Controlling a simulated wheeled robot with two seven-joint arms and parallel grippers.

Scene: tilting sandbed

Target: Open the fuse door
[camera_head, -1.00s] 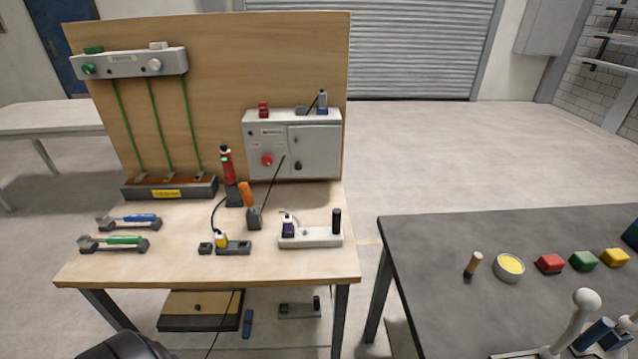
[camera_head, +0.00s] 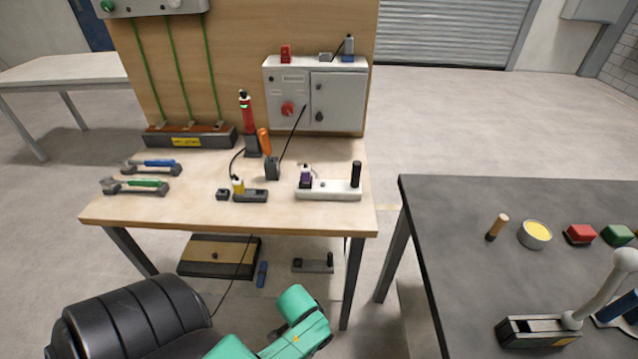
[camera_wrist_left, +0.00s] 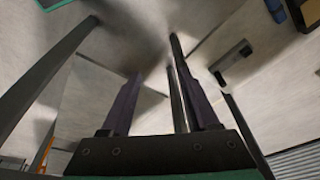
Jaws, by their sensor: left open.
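The fuse door is the right-hand panel (camera_head: 342,100) of a pale grey box (camera_head: 289,78) mounted on the wooden backboard. It looks shut, flush with the box front, with a small black knob (camera_head: 319,117) at its lower left. My left arm comes in at the bottom of the head view, but its gripper does not show there. In the left wrist view my left gripper (camera_wrist_left: 160,75) has its two dark fingers apart with nothing held between them. It is well away from the box, which I cannot see in that view. My right gripper is in neither view.
The wooden workbench (camera_head: 205,222) holds wrenches, a red tool (camera_head: 245,112), an orange-handled screwdriver (camera_head: 264,141) and a white strip (camera_head: 330,194) before the box. A dark table (camera_head: 440,235) stands at right.

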